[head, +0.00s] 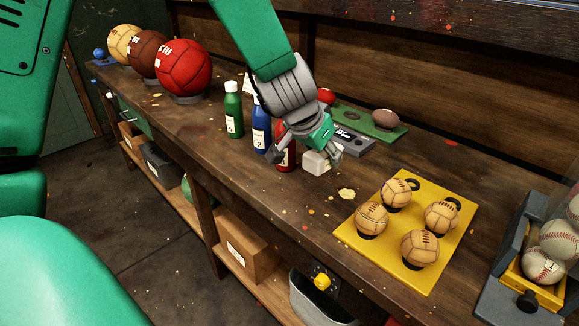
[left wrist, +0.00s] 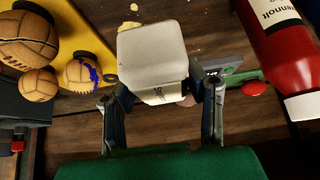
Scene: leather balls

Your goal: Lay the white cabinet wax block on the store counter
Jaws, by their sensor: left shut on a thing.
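The white wax block (head: 317,160) is between the fingers of my left gripper (head: 308,151), low over the wooden store counter (head: 290,208). In the left wrist view the white block (left wrist: 152,55) shows a blank pale face and a printed side, with a finger of my left gripper (left wrist: 163,100) on either side. My left gripper is shut on it. I cannot tell whether the block touches the counter. My right gripper is in neither view.
Green (head: 233,110), blue (head: 261,125) and red (head: 286,150) bottles stand left of the block. A yellow board (head: 385,262) with several small leather balls lies to the right. A grey tray (head: 354,143) is behind. Large balls (head: 184,68) stand far left. The counter's front strip is clear.

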